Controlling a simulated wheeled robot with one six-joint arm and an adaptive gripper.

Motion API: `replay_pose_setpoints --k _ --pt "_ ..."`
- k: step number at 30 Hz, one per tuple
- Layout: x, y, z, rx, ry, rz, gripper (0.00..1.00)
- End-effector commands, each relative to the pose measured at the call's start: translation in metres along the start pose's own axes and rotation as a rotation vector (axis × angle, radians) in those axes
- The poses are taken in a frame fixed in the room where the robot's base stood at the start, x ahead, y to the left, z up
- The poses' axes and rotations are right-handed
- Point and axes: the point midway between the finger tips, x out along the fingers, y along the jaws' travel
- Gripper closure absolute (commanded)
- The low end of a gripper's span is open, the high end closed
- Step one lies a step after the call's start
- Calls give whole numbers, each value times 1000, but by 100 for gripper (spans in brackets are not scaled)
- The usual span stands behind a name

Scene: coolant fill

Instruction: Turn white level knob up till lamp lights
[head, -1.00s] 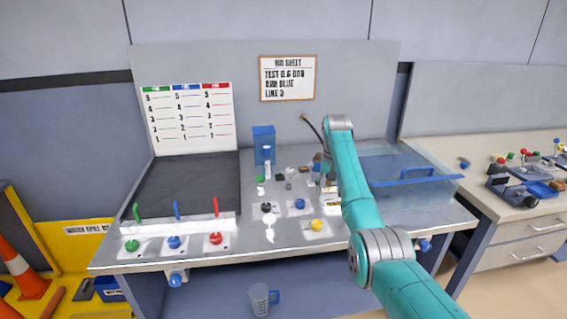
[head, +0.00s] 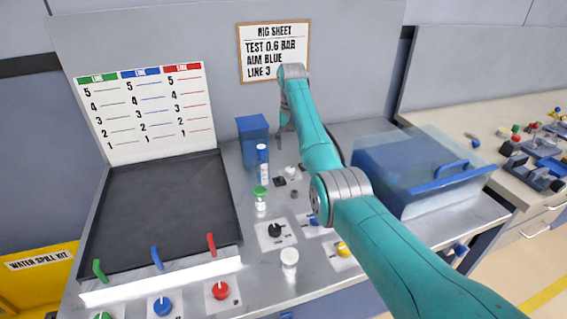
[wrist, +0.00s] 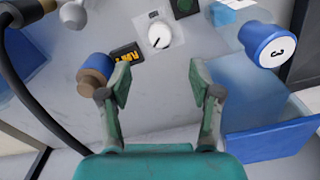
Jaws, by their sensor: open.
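The white knob (wrist: 160,35), with a dark pointer line on its face, sits on a pale square plate in the wrist view. It also shows small in the head view (head: 291,172), below my forearm. My gripper (wrist: 160,85) is open and empty, with the knob ahead of its fingertips and apart from them. A dark square with a dull green centre (wrist: 185,6), perhaps the lamp, is beside the plate at the top edge; it looks unlit.
A blue and brown fitting (wrist: 95,75) is by the left finger. A black hose (wrist: 35,95) curves at the left. A clear-lidded blue bin (head: 420,175) stands right of my arm.

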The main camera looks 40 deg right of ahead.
Motion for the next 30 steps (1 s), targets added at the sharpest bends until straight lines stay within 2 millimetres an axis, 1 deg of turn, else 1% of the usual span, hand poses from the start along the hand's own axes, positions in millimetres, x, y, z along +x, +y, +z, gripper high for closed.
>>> replay_pose_setpoints --k 5,9,15,18,24,30 --pt "22 0 0 0 -2 1 36" --pt "48 0 1 0 -4 1 36" --pt "80 0 1 0 -3 1 36" --pt "92 0 0 0 -2 0 36" --pt "104 0 0 0 -1 0 36" --pt "106 0 0 0 0 0 36"
